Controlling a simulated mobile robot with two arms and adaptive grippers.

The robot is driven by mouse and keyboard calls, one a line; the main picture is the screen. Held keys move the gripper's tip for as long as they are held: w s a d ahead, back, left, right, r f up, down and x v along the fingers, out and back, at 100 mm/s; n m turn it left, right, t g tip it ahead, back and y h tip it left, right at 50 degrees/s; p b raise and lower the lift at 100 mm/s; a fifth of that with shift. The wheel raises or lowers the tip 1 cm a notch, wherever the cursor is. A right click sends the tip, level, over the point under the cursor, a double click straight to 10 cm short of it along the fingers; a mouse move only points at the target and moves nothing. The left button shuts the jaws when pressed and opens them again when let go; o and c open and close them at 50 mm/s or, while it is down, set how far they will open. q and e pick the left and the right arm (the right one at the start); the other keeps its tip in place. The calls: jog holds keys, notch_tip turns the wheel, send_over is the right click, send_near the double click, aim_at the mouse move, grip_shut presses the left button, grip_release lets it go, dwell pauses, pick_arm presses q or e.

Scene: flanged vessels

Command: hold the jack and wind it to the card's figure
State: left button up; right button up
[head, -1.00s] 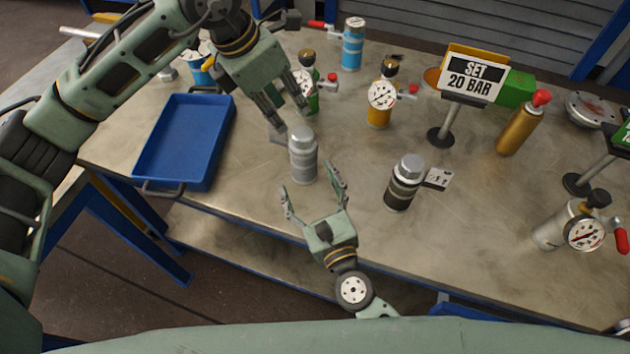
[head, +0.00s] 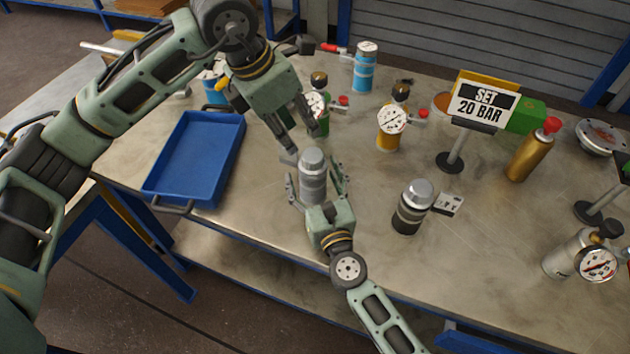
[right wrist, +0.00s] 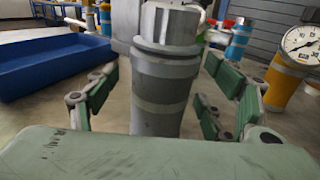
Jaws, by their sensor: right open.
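A grey cylinder with a ridged cap, which may be the jack (head: 313,180), stands upright near the table's front edge. My right gripper (head: 318,192) is open, with its fingers either side of the cylinder. The right wrist view shows the cylinder (right wrist: 165,90) between the green finger pads, with gaps on both sides. My left gripper (head: 302,141) hangs just behind and above the cap, fingers apart and empty; whether it touches the cap is unclear. The card (head: 482,103) on a stand reads "SET 20 BAR".
Gauged bottles in yellow (head: 388,140), green (head: 322,127) and silver (head: 562,255) stand around. A blue tray (head: 190,160) lies left. A gold canister (head: 530,157) stands right.

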jog(key=shift+c, duration=0.3)
grip_shut()
dwell(0.5)
dwell(0.8)
